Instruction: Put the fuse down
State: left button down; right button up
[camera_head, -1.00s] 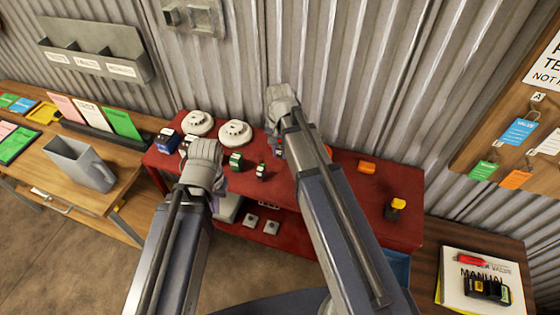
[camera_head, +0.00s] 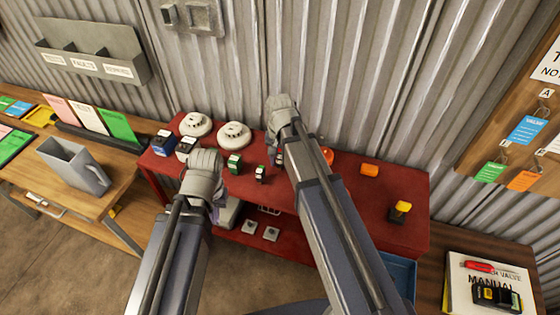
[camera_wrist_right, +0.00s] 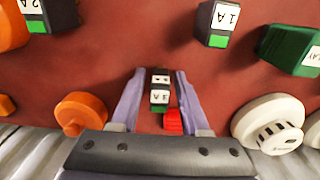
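A small fuse-like block (camera_wrist_right: 160,88), dark with a white label and a green band, stands on the red bench between the fingers of my right gripper (camera_wrist_right: 160,95) in the right wrist view. The fingers are apart, with a gap visible on each side of the block. In the head view the block (camera_head: 279,158) is partly hidden by my right arm. Similar blocks marked 1 A (camera_wrist_right: 216,22) and 2 A (camera_wrist_right: 52,14) stand nearby. My left gripper (camera_head: 214,203) is low at the bench's front edge; its fingers are mostly hidden.
On the red bench (camera_head: 340,205), a red piece (camera_wrist_right: 173,122) lies close by my right fingers. An orange knob (camera_wrist_right: 80,113), a white detector (camera_wrist_right: 268,124) and a green block (camera_head: 235,163) are around it. The corrugated wall (camera_head: 340,70) is close behind.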

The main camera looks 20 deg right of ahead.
aim_at(280, 157)
jog(key=shift+o, duration=0.4)
jog(key=shift+r, duration=0.15)
notch_tip(280, 157, up, 12)
jog(key=p, duration=1.2)
jog(key=s+a+n+h, duration=0.1)
jog(key=s+a+n, duration=0.9)
jog(key=s, duration=0.4)
jog(key=shift+s+a, duration=0.3)
jog(key=shift+a, duration=0.05)
jog(key=shift+r, duration=0.1)
